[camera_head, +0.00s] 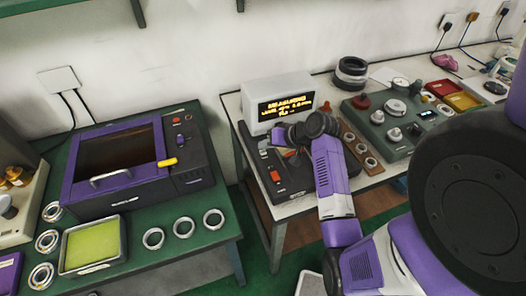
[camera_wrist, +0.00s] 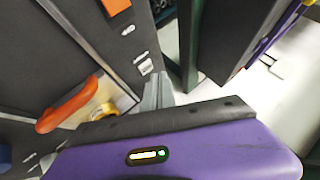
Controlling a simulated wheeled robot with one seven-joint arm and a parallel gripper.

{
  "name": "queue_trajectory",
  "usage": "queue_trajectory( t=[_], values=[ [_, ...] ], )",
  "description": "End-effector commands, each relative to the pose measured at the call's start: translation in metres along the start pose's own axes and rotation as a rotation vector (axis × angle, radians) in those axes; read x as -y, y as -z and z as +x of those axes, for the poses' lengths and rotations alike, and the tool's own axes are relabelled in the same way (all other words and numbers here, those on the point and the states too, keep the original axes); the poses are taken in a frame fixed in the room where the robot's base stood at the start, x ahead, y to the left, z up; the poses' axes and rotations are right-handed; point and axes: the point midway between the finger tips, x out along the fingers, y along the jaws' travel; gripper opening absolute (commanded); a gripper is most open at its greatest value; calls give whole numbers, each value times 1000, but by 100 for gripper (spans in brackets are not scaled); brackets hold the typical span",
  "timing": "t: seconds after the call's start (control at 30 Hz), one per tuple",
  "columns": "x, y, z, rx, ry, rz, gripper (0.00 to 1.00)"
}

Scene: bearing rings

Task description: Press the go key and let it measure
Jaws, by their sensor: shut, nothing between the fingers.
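The measuring unit (camera_head: 282,104) is a white box with a lit amber display. Its top line appears to read "MEASURING"; the smaller lines are hard to read. A dark panel (camera_head: 259,160) with an orange-red key (camera_head: 275,176) lies in front of it. My gripper (camera_head: 284,136) is over the back of this panel, just below the display, and hides part of the panel. In the wrist view the grey fingertips (camera_wrist: 157,92) are together and empty, close to the dark panel. An orange square key (camera_wrist: 116,5) and an orange handle (camera_wrist: 68,103) show there. I cannot tell whether the fingertips touch anything.
A purple-fronted oven-like box (camera_head: 120,165) stands on the green bench at left, with several metal rings and a green-topped tray (camera_head: 62,245) in front. A brown strip with rings (camera_head: 358,150) and a green instrument panel (camera_head: 392,128) lie right of my arm. A floor gap separates the benches.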

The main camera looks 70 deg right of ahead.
Motion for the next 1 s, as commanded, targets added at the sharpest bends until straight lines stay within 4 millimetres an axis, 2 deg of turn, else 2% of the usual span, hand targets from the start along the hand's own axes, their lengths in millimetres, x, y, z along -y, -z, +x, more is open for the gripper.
queue_trajectory(
  t=[0.6,1.0],
  values=[
    [26,26,-35,0,0,0,0],
    [25,25,-35,0,0,0,0]
  ],
)
